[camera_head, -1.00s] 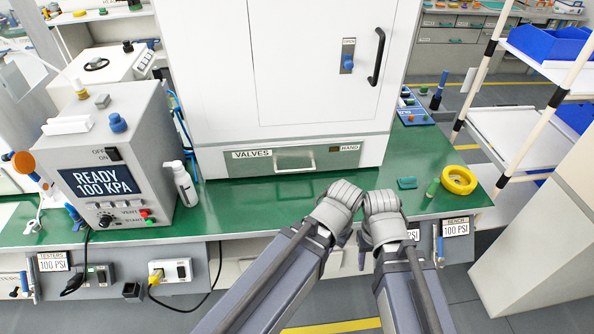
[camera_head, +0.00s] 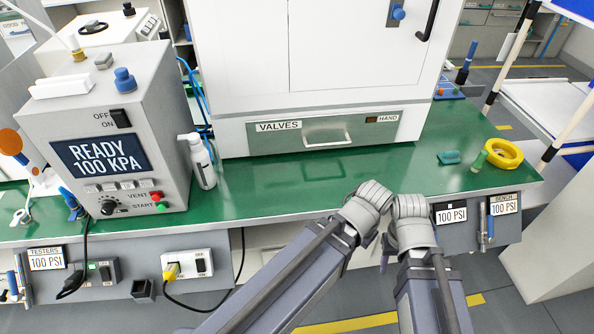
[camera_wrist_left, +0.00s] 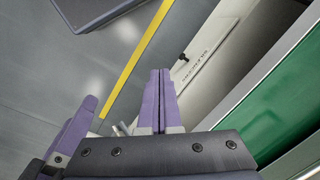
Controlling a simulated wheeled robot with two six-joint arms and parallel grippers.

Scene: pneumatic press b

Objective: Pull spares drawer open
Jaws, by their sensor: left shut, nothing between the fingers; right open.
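Below the green bench, a pale front (camera_head: 262,242) shows in the head view, partly hidden behind my left arm. In the left wrist view a pale front (camera_wrist_left: 205,60) carries small lettering, too small to read for sure, and a small dark knob (camera_wrist_left: 183,57); it may be the spares drawer. My left gripper (camera_wrist_left: 160,75) is shut and empty, its purple fingers together and apart from that front. My right gripper (camera_head: 386,252) is open below the bench's front edge, mostly hidden by the wrists. I cannot tell how far it is from the drawer.
The green bench (camera_head: 270,200) carries a test box (camera_head: 150,190), a white bottle (camera_head: 200,163) and a yellow ring (camera_head: 503,154). A cabinet with a VALVES drawer (camera_head: 375,135) stands at the back. A cable hangs below the bench near the socket box (camera_head: 188,266).

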